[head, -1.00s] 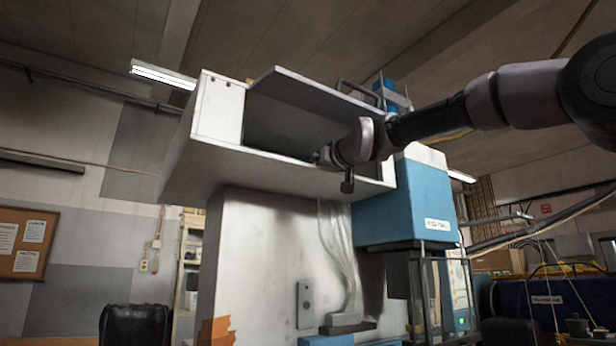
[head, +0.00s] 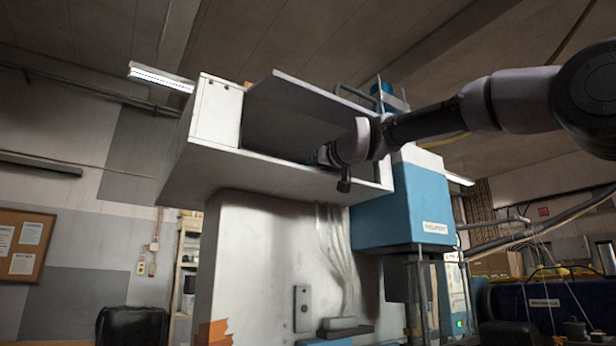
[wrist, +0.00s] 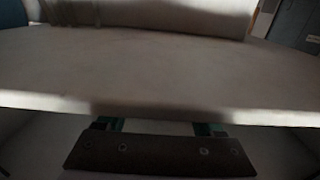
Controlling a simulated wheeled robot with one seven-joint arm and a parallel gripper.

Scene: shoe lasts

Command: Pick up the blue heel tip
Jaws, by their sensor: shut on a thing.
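My gripper (head: 322,155) reaches in over the front lip of the open shelf box, at the right part of its opening. In the wrist view its two teal fingers (wrist: 158,126) stand apart, just past my dark gripper bar, and their tips are hidden behind a pale board edge. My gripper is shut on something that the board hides. I cannot see the blue heel tip in either view, so its colour and shape cannot be checked.
The white shelf box (head: 262,167) has a front lip below and a tilted panel (head: 310,98) above my gripper. A blue machine housing (head: 405,205) stands close to its right. In the wrist view the pale board (wrist: 160,75) fills much of the space ahead.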

